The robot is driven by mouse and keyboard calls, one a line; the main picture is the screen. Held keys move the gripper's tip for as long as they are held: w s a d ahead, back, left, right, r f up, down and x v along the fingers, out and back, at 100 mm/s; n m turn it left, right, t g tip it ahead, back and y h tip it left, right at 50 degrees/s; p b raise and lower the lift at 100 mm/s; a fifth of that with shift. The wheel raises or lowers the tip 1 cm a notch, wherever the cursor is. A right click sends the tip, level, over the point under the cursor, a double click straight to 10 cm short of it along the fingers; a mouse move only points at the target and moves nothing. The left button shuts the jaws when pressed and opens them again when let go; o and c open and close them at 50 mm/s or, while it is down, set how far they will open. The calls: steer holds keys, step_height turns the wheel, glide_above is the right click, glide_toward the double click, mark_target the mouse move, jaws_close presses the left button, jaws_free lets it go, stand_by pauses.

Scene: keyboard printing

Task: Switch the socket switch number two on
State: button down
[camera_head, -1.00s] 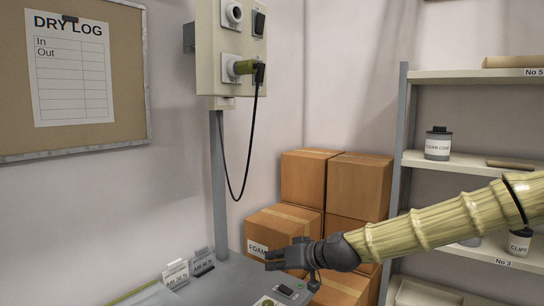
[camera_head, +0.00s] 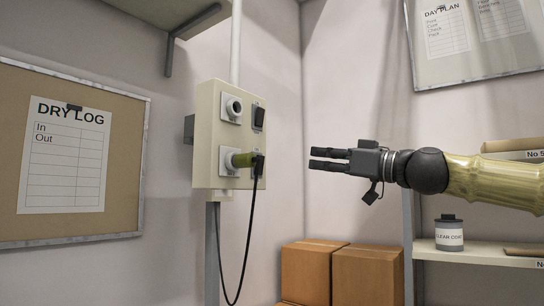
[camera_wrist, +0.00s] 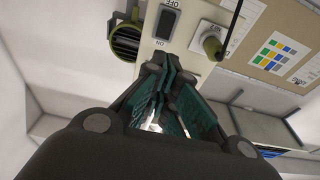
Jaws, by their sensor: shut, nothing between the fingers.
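A beige socket box (camera_head: 208,140) on a post stands left of centre in the head view. Its upper socket (camera_head: 232,107) is empty, with a dark rocker switch (camera_head: 259,117) at its right. The lower socket holds a green plug (camera_head: 242,160) with a black cable; the switch beside it is mostly hidden. My gripper (camera_head: 312,158) is shut and empty, right of the box, pointing left about level with the lower socket. In the wrist view, a dark switch (camera_wrist: 167,22) marked OFF and ON lies ahead of the fingers, beside the plugged socket (camera_wrist: 211,42).
The black cable (camera_head: 248,225) hangs below the box. Cardboard boxes (camera_head: 312,270) are stacked below my gripper. A shelf (camera_head: 480,258) with a can stands at the right, and a pinboard (camera_head: 130,150) hangs at the left. The air between gripper and box looks clear.

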steer(key=shift+a, duration=0.1)
steer(key=p+x, duration=0.4)
steer(key=x, duration=1)
steer(key=shift+f+p, duration=0.1)
steer(key=shift+p, duration=0.3)
steer(key=shift+a+r+p, duration=0.25)
steer(key=shift+r+p, duration=0.05)
steer(key=shift+p, duration=0.35)
steer(key=shift+a+r+g+p, duration=0.1)
steer(key=shift+a+g+p, duration=0.25)
steer(key=shift+p, duration=0.55)
steer(key=s+d+r+b, duration=0.2)
steer(key=s+d+b, duration=0.2)
steer(key=s+d, duration=0.4)
steer(key=d, duration=0.3)
steer(key=shift+d, duration=0.2)
steer(key=shift+s, duration=0.15)
